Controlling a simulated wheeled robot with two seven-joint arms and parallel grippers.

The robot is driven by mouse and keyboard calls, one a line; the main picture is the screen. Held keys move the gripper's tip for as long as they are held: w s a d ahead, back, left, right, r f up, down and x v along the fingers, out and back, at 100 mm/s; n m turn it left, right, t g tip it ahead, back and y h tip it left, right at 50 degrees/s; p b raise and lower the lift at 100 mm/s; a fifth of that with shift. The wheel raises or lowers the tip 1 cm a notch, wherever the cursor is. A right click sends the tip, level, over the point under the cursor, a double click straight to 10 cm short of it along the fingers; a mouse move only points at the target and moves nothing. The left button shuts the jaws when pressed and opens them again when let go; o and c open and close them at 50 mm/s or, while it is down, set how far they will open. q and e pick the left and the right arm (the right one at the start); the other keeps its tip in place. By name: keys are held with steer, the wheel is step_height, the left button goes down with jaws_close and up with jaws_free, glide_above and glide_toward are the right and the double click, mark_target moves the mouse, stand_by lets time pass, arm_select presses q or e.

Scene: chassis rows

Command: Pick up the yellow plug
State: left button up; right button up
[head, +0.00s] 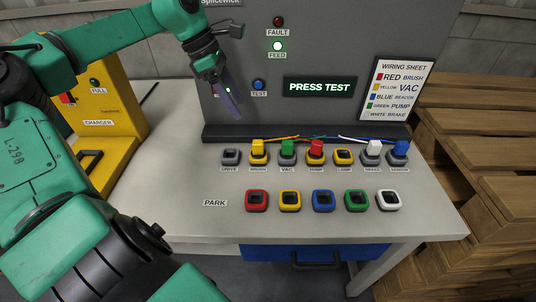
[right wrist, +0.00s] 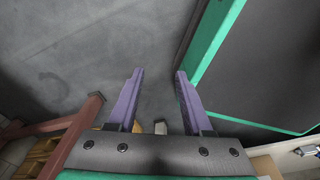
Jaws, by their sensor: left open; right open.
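The yellow plug (head: 258,146) stands upright in the back row of sockets on the bench, second from the left. A green plug (head: 287,147) stands just to its right, and the grey socket to its left (head: 231,156) looks empty. My left gripper (head: 231,103) is open, with its purple fingers in front of the grey panel, above and to the left of the yellow plug and apart from it. My right gripper (right wrist: 158,72) shows in the right wrist view, open and empty over grey floor. The plug is not in that view.
Red (head: 316,147), white (head: 374,148) and blue (head: 400,148) plugs stand in the same row. A front row of coloured PARK sockets looks empty, including a yellow one (head: 290,200). A yellow charger (head: 110,110) stands left; wooden pallets (head: 480,130) are right.

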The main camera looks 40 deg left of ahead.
mark_target(256, 142)
arm_select(q)
steer(key=x, duration=0.9)
steer(key=p+x, duration=0.1)
steer(key=x, duration=0.4)
steer(key=shift+s+f, duration=0.2)
steer(key=shift+s, duration=0.15)
jaws_close()
